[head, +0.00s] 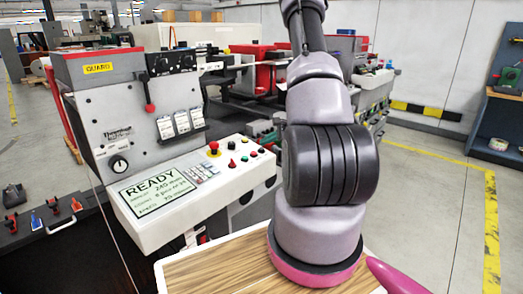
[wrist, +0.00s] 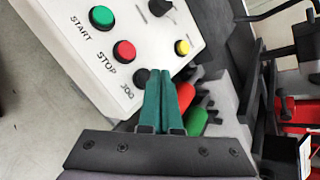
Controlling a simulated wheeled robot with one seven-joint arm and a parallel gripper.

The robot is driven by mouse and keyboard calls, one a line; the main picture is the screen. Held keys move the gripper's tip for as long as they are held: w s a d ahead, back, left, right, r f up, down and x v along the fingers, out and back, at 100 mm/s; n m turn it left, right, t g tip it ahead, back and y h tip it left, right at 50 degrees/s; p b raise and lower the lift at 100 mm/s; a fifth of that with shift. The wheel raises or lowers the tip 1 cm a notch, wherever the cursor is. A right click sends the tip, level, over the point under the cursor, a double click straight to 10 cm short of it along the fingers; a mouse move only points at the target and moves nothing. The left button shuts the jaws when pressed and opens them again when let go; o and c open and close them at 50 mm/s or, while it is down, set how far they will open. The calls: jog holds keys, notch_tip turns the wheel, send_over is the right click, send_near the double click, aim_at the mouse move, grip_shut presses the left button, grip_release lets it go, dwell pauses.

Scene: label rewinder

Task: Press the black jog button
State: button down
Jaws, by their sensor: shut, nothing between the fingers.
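In the wrist view, the black jog button (wrist: 141,76) is on the white panel, beside the printed word JOG and in line with the red STOP button (wrist: 124,50) and the green START button (wrist: 102,17). My gripper (wrist: 159,72) has dark green fingers held together with nothing between them. The fingertips appear just right of the jog button and overlap its edge in the picture. I cannot tell whether they touch it. In the head view, my arm hides the gripper, and the white control panel (head: 155,233) stands left of the arm.
A yellow button (wrist: 182,47) and a black knob (wrist: 160,7) are close by on the panel. A red part (wrist: 186,96) and a green part (wrist: 197,122) lie beyond the panel edge, near the fingers. The READY display (head: 157,189) is on the panel's left part.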

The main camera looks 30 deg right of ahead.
jog(key=shift+f, duration=0.1)
jog(key=shift+f, duration=0.3)
jog(key=shift+w+f, duration=0.1)
jog(key=shift+f, duration=0.4)
dwell(0.8)
jog(key=shift+r, duration=0.9)
jog(key=shift+r, duration=0.1)
jog(key=shift+s+d+r, duration=0.1)
jog(key=shift+s+r, duration=0.15)
jog(key=shift+r, duration=0.95)
jog(key=shift+s+r, duration=0.25)
jog(key=shift+r, duration=0.9)
dwell(0.4)
